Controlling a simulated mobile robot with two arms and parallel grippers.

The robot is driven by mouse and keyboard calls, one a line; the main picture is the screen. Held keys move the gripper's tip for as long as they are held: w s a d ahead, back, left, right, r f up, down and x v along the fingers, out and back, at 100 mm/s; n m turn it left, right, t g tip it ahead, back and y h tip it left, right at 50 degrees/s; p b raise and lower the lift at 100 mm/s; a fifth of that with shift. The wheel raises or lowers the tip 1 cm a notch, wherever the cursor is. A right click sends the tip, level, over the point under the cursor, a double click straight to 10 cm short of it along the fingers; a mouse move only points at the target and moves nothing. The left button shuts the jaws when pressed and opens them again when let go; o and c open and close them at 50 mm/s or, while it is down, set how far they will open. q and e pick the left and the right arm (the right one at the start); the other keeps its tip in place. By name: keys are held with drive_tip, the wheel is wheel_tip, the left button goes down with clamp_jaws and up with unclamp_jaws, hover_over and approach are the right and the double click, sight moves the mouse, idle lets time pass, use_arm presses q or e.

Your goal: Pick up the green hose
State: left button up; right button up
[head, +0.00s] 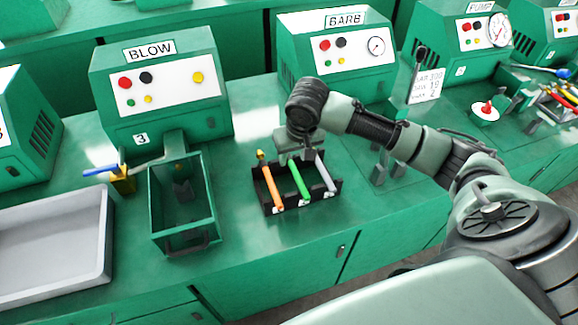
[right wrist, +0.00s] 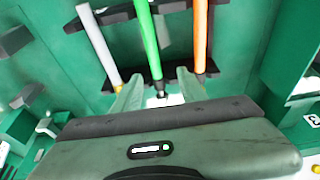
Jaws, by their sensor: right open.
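The green hose (head: 299,181) lies in the middle of a black rack (head: 334,199), between an orange hose (head: 272,187) and a grey hose (head: 325,173). My right gripper (head: 297,158) is open over the far end of the rack. In the right wrist view, the green hose (right wrist: 148,42) ends near the gap between my open right fingers (right wrist: 160,90), with one finger towards each side of it. I cannot tell how high the fingers are above it. My left gripper is not in view.
A green open bin (head: 158,216) stands left of the rack, and a grey tray (head: 50,245) lies further left. The BLOW machine (head: 165,112) and BARB machine (head: 345,75) stand behind. The counter in front of the rack is clear.

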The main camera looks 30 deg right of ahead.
sight(295, 169)
drive_tip(key=shift+s+f, duration=0.3)
drive_tip(key=shift+f, duration=0.1)
drive_tip(key=f, duration=0.1)
drive_tip(key=d+f+p, duration=0.1)
drive_tip(key=f, duration=0.1)
drive_tip(key=shift+w, duration=0.1)
drive_tip(key=shift+x, duration=1.1)
drive_tip(key=shift+w+a, duration=0.1)
drive_tip(key=shift+w, duration=0.05)
drive_tip(key=shift+r, duration=0.1)
clamp_jaws()
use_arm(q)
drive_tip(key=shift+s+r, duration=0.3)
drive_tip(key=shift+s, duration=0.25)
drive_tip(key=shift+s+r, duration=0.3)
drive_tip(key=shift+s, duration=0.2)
